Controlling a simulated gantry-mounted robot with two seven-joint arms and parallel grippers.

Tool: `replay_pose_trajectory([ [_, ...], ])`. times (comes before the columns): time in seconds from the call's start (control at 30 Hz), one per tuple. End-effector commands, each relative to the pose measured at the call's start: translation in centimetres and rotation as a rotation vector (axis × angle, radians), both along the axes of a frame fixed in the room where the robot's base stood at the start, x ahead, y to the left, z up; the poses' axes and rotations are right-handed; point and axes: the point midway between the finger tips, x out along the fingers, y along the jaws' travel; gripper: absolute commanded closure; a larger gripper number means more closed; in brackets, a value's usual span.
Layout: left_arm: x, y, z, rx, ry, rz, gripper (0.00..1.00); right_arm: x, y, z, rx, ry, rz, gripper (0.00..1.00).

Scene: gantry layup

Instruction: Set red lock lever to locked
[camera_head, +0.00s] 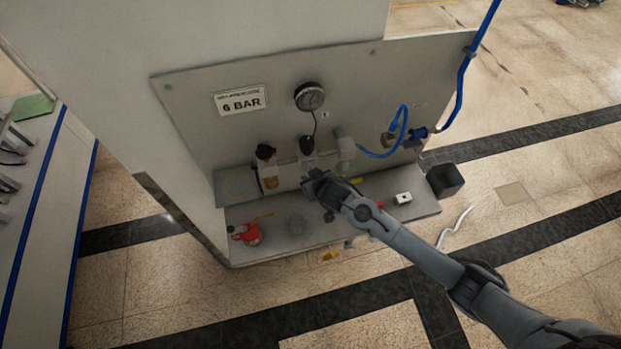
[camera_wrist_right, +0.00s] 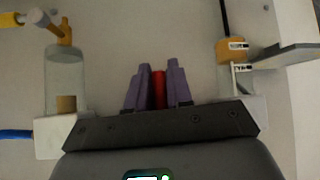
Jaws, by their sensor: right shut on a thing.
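My right gripper (camera_head: 318,182) is in front of the panel's row of air fittings, its arm coming in from the lower right. In the right wrist view its two purple fingers (camera_wrist_right: 158,90) are shut on the red lock lever (camera_wrist_right: 159,88), which shows as a narrow red strip between them. The rest of the lever is hidden by the fingers and gripper body, so I cannot tell its position. In the head view the gripper covers it. My left gripper is not in view.
A grey panel (camera_head: 210,125) carries a gauge (camera_head: 309,97), a "6 BAR" label (camera_head: 241,100) and clear bowls on both sides of the gripper. The shelf below holds a red item (camera_head: 247,234) and a small white box (camera_head: 403,198). A blue hose (camera_head: 461,85) runs at right.

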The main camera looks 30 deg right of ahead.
Motion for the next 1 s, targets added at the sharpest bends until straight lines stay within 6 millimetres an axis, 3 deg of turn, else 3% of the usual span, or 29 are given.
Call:
replay_pose_trajectory([
  [0.2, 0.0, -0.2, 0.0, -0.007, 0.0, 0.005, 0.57, 0.0, 0.1, 0.1, -0.001, -0.001, 0.003, 1.0],
  [0.23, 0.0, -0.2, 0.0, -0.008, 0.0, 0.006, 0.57, 0.0, 0.1, 0.1, -0.001, -0.001, 0.003, 0.78],
  [0.37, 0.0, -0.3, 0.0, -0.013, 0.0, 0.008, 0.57, 0.0, 0.0, 0.1, -0.001, -0.001, 0.002, 0.6],
  [0.77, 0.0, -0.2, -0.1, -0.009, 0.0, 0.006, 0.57, -0.4, 0.0, 0.2, 0.0, 0.001, 0.0, 0.6],
  [1.0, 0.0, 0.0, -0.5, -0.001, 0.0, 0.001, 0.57, -2.3, 0.0, 2.0, 0.0, -0.001, 0.001, 0.6],
])
